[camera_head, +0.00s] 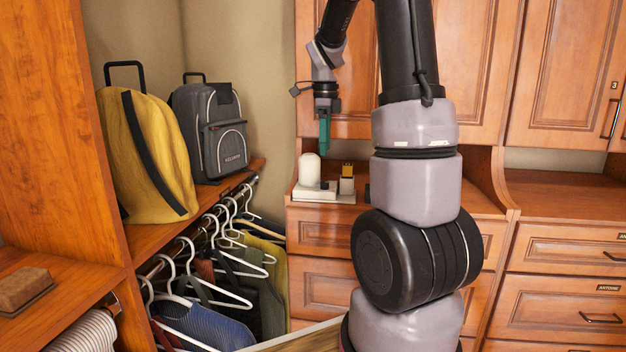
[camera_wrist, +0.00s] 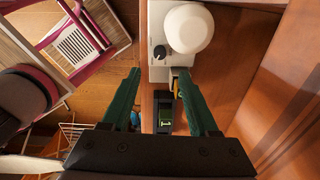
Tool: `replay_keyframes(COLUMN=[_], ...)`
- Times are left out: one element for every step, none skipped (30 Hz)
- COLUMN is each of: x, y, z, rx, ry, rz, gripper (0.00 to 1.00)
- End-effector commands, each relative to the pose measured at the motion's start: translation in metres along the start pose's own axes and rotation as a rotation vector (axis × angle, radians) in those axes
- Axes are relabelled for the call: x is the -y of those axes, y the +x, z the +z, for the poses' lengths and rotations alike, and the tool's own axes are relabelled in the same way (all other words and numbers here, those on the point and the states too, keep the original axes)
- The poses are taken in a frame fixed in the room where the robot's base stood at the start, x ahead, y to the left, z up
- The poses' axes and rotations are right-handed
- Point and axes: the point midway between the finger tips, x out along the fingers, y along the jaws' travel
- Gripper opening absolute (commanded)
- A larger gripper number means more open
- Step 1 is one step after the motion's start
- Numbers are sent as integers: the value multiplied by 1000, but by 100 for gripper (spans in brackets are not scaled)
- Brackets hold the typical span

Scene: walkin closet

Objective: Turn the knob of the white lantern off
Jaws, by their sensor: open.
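The white lantern (camera_head: 311,172) stands on the wooden counter in the head view, with a rounded white top and a pale base. In the wrist view the lantern (camera_wrist: 188,30) is at the top centre, and its small dark knob (camera_wrist: 160,52) sits on the base left of the rounded part. My gripper (camera_head: 324,146) points down above the counter, just right of the lantern's top in the picture. In the wrist view my gripper (camera_wrist: 157,72) has its two green fingers spread wide with nothing held. The fingertips are just short of the knob.
A dark block marked 1 (camera_wrist: 165,112) lies between my fingers' lines of sight. Wooden cabinets (camera_head: 565,80) rise behind the counter. Backpacks (camera_head: 210,130) and hanging clothes (camera_head: 215,325) are at left.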

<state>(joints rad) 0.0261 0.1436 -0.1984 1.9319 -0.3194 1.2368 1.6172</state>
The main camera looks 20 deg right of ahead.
Motion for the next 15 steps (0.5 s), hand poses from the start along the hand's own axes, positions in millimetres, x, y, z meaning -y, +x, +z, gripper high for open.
replay_keyframes(x=[-1,-1,-1,-2,-1,-1,-1,-2,-1,-1,-1,-2,-1,-1,-1], y=[7,12,19,24,30,38,44,50,58,63,68,75,79,83,88], z=[0,0,0,0,-1,0,0,-1,0,0,0,0,0,0,0], rx=[-2,-2,-1,-1,-2,-2,-1,-2,-2,-1,-1,-1,-1,-1,0], ry=[-1,-1,-1,-1,-1,-1,-1,-2,-3,-3,-2,-2,-2,-3,-3], rz=[3,4,4,5,4,5,5,5,4,3,4,4,3,2,2], gripper=[60,60,60,60,60,60,60,60,60,60,60,60,60,60,60])
